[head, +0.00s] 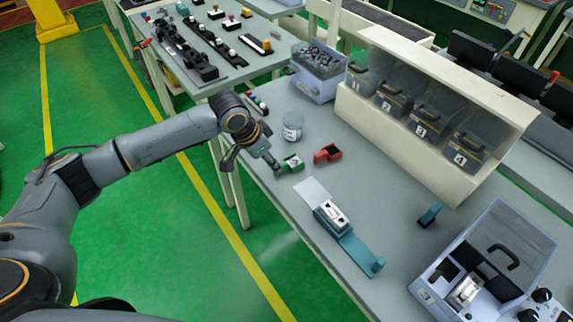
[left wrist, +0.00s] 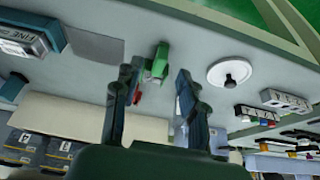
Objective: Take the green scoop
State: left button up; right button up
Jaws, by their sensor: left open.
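The green scoop (head: 293,162) lies on the grey table near its left edge in the head view. In the left wrist view the green scoop (left wrist: 159,61) shows between and beyond the fingertips. My left gripper (head: 276,168) is open, with its tips close beside the scoop; whether they touch it I cannot tell. Its two separated fingers (left wrist: 158,76) also show in the left wrist view. The red scoop (head: 328,154) lies just to the right of the green one and is mostly hidden behind a finger in the wrist view. My right gripper is not in view.
A bin of dark parts (head: 316,82) and a cabinet with numbered bins (head: 440,95) stand farther back.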

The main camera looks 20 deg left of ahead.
aim_at(288, 165)
pick_arm(q)
jog(key=shift+w+d+f+p, duration=0.2)
jog(key=shift+f+p, duration=0.1)
jog(key=shift+f, duration=0.25)
jog(key=p+x, duration=0.1)
jog(key=x, duration=0.3)
jog(key=shift+w+f, duration=0.15)
jog(key=shift+f, duration=0.05)
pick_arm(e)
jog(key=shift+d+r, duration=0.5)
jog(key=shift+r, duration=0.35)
pick_arm(q)
jog(key=shift+c, duration=0.6)
jog(key=shift+a, duration=0.1)
grip_shut()
